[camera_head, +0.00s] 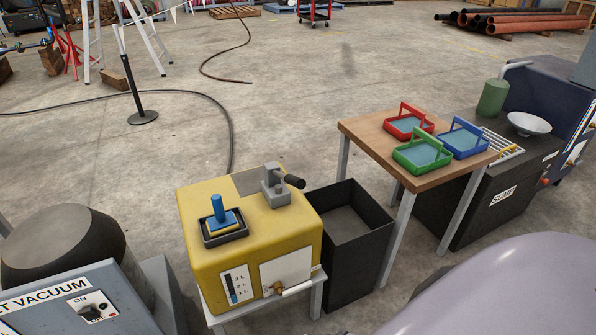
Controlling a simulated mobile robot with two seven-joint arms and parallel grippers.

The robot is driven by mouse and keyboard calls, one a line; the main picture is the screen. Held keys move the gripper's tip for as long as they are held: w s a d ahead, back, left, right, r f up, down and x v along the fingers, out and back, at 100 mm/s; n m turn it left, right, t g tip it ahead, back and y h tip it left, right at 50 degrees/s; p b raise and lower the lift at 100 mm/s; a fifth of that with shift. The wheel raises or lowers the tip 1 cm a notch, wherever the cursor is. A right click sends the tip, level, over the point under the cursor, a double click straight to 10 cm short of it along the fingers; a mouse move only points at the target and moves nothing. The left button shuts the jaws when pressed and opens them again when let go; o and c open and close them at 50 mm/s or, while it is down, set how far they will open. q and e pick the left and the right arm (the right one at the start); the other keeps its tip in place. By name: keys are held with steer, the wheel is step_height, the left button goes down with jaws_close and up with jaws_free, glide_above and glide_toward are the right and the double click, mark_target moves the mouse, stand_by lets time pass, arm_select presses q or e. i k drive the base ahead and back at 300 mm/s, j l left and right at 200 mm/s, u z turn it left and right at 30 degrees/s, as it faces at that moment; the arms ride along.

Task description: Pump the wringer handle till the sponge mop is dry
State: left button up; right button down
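A yellow box (265,218) stands on a low stand in the lower middle of the head view. On its top left, a blue-handled block (219,212), perhaps the sponge mop, stands upright in a dark shallow tray (226,239). A grey lever mechanism (274,184), likely the wringer, sits at the top back right. Its black handle (294,181) points right. The box front has a level gauge (235,285) with litre marks and a small tap. How wet the sponge is cannot be told. Neither gripper is in view.
An open black bin (349,260) stands right of the yellow box. A wooden-topped table (365,143) holds red, green and blue handled trays. A dark unit labelled SUMP (502,196) stands right. A wet vacuum (75,290) is at lower left. The floor behind is mostly clear.

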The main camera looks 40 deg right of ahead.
mark_target(296, 181)
steer(key=i+l, duration=0.15)
steer(key=l, duration=0.25)
steer(key=i+l+u, duration=0.1)
steer(key=l, duration=0.35)
steer(key=i+l, duration=0.2)
steer(key=l, duration=0.2)
steer(key=i+l+u, duration=0.1)
steer(key=l, duration=0.35)
